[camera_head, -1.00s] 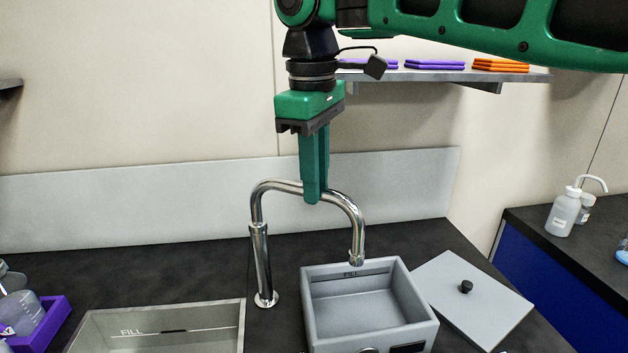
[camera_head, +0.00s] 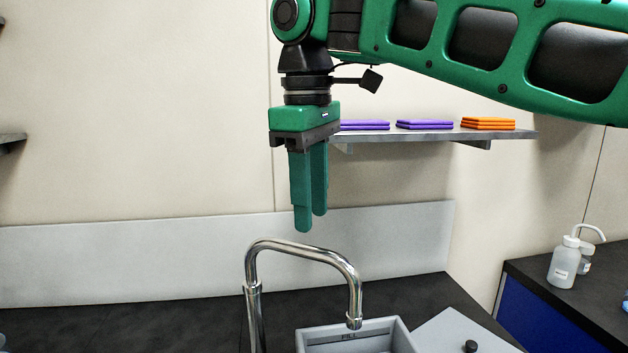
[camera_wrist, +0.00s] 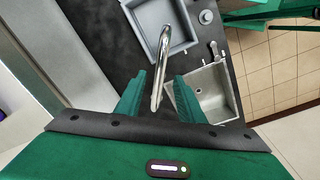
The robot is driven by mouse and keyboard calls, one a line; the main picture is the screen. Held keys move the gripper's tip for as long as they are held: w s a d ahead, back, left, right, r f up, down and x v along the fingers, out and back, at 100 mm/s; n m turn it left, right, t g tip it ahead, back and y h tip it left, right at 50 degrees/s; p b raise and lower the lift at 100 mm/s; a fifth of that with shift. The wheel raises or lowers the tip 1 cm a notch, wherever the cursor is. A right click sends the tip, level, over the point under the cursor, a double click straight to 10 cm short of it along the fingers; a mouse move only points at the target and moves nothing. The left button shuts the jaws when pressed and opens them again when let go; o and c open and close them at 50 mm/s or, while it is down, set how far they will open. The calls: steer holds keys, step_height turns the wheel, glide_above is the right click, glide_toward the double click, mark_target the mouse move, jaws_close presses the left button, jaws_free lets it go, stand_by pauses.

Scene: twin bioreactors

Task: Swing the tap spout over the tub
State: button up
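The chrome tap (camera_head: 300,251) stands on the dark counter, and its spout arches to the right. The spout's outlet hangs over the grey tub (camera_head: 401,338), near its back edge in the head view; the tub's lower part is cut off. My gripper (camera_head: 310,225) points down above the spout's arch, with its fingertips apart from the metal. In the wrist view the green fingers of my gripper (camera_wrist: 158,92) are spread, with the spout (camera_wrist: 164,72) seen in the gap below them. The tub (camera_wrist: 137,33) lies at the top there, crossed by the spout.
A pale lid with a black knob (camera_head: 471,346) lies right of the tub. A shelf (camera_head: 432,134) with purple and orange stacks is on the wall behind. A wash bottle (camera_head: 563,265) stands on the right counter. A light sink (camera_wrist: 218,92) shows in the wrist view.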

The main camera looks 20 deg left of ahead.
steer(key=shift+s+r, duration=0.1)
steer(key=shift+r, duration=2.25)
steer(key=shift+c, duration=0.4)
